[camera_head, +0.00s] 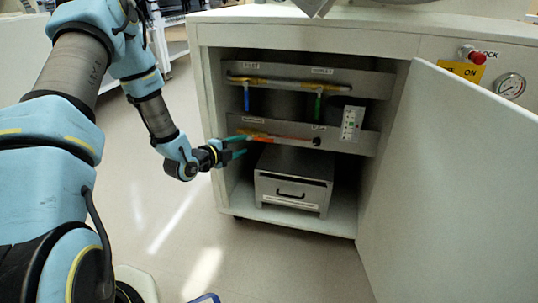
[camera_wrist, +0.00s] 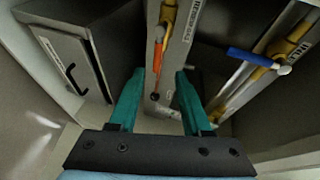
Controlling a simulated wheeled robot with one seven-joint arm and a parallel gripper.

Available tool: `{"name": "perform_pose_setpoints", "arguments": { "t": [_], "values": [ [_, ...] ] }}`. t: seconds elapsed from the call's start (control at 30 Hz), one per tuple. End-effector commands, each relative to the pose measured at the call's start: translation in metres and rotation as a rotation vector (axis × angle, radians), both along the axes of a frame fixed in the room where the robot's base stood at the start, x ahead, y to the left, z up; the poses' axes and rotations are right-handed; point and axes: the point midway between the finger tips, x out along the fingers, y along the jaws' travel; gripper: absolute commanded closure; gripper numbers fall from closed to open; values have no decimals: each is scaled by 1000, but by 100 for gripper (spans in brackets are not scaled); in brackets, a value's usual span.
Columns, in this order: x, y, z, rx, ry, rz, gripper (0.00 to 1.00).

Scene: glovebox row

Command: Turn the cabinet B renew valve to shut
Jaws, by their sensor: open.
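The valve with an orange lever sits on the lower rail inside the open cabinet; its lever (camera_head: 275,137) lies roughly along its pipe in the head view. In the wrist view the orange lever (camera_wrist: 157,62) runs from a yellow valve body, beside a label too small to read surely. My gripper (camera_head: 243,146) is at the left side of the cabinet opening, near this valve's left end. In the wrist view its teal fingers are apart, and the lever shows in the gap between the tips (camera_wrist: 159,77). I cannot tell whether they touch it.
A blue lever (camera_head: 246,98) and a green lever (camera_head: 318,104) hang from the upper rail. A metal box with a handle (camera_head: 292,190) stands below. The cabinet door (camera_head: 450,190) is open on the right. A gauge (camera_head: 510,86) and red button (camera_head: 474,55) are above it.

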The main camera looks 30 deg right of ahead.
Motion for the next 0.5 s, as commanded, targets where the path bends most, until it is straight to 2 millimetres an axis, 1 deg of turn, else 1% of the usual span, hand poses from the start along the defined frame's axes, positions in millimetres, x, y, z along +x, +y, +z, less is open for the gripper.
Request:
{"name": "perform_pose_setpoints", "arguments": {
  "t": [0.03,0.2,0.33,0.5],
  "values": [
    [-4,-5,-13,-16,-27,-19,52],
    [-8,-15,-16,-41,-77,-45,52],
    [-2,-28,-18,-41,-79,-47,52],
    [11,-56,-24,-42,-78,-44,52]
  ]
}}
